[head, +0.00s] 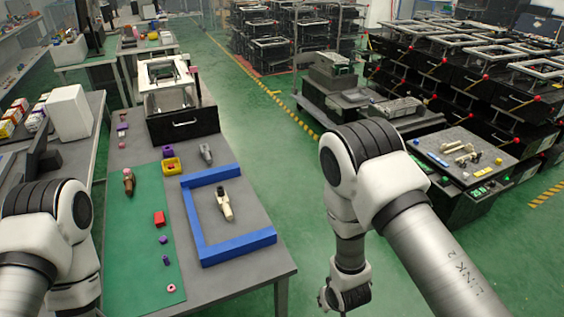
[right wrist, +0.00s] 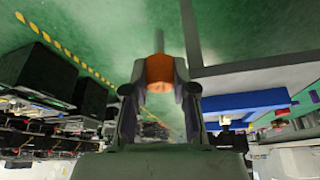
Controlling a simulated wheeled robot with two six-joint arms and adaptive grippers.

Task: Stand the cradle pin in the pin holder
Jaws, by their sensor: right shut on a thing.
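My right gripper (right wrist: 160,85) is shut on an orange piece with a grey rod pointing up in the right wrist view, which I take to be the cradle pin (right wrist: 159,70). It is held clear of the table, over the green floor. In the head view my right wrist hangs beside the table's right edge and its fingers are hidden. My left arm is at the lower left, with its gripper out of view. I cannot tell which piece is the pin holder. A cream fixture (head: 224,203) lies inside a blue frame, and a grey fixture (head: 206,153) stands behind it.
The blue frame (head: 196,238) lies on the grey table (head: 255,265). A cart (head: 485,140) with loose parts stands at right.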

